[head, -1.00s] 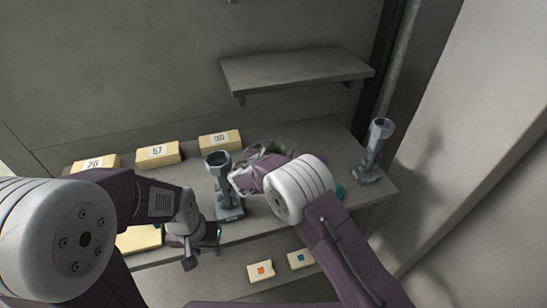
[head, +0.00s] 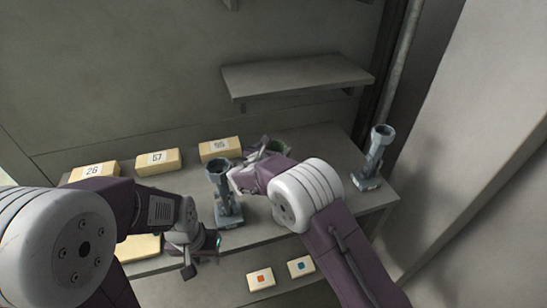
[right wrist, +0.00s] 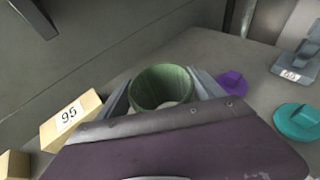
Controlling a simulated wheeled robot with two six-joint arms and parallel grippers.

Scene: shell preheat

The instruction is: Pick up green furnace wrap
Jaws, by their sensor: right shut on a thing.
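The green furnace wrap (right wrist: 163,88) is a hollow green ring, open at the top, between the fingers of my right gripper (right wrist: 162,92) in the right wrist view. The gripper is shut on it from both sides. In the head view the wrap (head: 277,147) shows only partly, behind my right gripper (head: 262,154) over the back middle of the bench. I cannot tell whether it touches the bench. My left gripper (head: 206,246) hangs at the bench's front edge, with no object seen in it; its finger gap is not clear.
A grey stand (head: 224,192) is close left of my right gripper. Another stand (head: 373,158) is at the right end. Yellow blocks line the back, including one marked 95 (head: 220,148). Purple (right wrist: 232,82) and teal (right wrist: 298,122) pieces lie to the right. A shelf (head: 298,76) hangs above.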

